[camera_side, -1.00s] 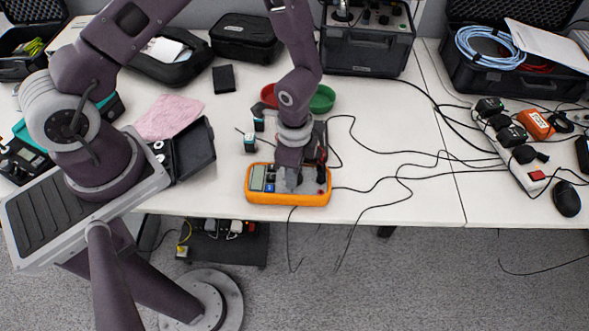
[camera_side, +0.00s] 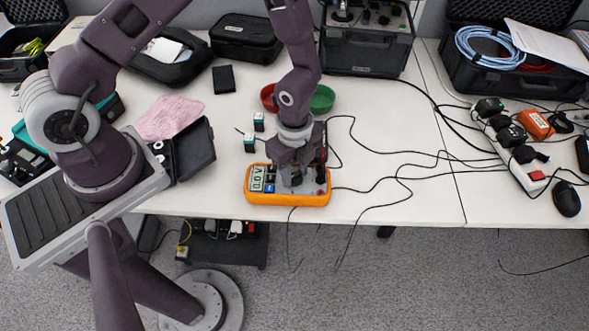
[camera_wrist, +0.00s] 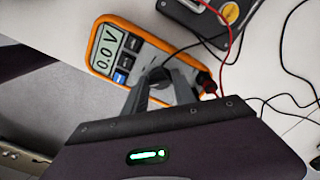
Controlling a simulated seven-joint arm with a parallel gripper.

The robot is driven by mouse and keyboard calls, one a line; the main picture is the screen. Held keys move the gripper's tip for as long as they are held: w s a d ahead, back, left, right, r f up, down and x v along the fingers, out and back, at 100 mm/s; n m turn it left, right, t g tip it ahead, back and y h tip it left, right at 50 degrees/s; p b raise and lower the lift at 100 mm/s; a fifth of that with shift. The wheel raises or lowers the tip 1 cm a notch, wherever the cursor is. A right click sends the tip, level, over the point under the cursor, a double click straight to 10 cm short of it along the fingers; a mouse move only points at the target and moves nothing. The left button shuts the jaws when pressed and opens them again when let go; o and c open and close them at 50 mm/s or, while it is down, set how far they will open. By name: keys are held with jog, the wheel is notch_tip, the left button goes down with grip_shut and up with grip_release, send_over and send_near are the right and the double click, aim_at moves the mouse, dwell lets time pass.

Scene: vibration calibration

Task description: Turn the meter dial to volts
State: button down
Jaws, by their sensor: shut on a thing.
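The orange-edged meter (camera_side: 257,198) lies face up near the front edge of the table. Its screen (camera_side: 257,178) reads 0.0 V, and the screen also shows in the wrist view (camera_wrist: 106,50). My gripper (camera_side: 292,183) is over the right half of the meter's face, pointing down. In the wrist view its two fingers (camera_wrist: 162,85) are closed around the dark dial (camera_wrist: 158,76). The fingers hide most of the dial, so I cannot see its pointer. The meter (camera_wrist: 146,36) also fills the middle of the wrist view.
Red and black leads run from the meter's right end. Black cables (camera_side: 400,180) cross the table to a power strip (camera_side: 520,160). Small boxes (camera_side: 250,143) stand behind the meter. A red bowl (camera_side: 268,97) and green bowl (camera_side: 322,98) stand farther back. The front table edge is close.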

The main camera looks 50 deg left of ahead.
aim_at(294, 174)
dwell(0.5)
jog(key=c, duration=1)
grip_release()
notch_tip(294, 174, up, 7)
jog(key=shift+r, duration=0.1)
jog(key=s+a+r+n+t+y, duration=0.1)
jog(key=a+r+n, duration=0.3)
jog(key=r, duration=0.4)
jog(key=s+a+r+n+t+y, duration=0.1)
jog(key=a+r+n+y, duration=0.2)
jog(key=r, duration=0.5)
jog(key=s+r+n+t+h, duration=0.1)
jog(key=s+r+n, duration=0.3)
jog(key=s+r+n+t+h, duration=0.1)
jog(key=s+r+n, duration=0.2)
jog(key=s+n, duration=0.1)
jog(key=s+r+n+t+h, duration=0.1)
jog(key=s+r+n+h, duration=0.1)
jog(key=s, duration=0.4)
jog(key=shift+a+r+n+t, duration=0.15)
jog(key=shift+r+n, duration=0.3)
jog(key=shift+r, duration=0.25)
jog(key=shift+a+r+n+t, duration=0.15)
jog(key=shift+r+n, duration=0.3)
jog(key=shift+r, duration=0.2)
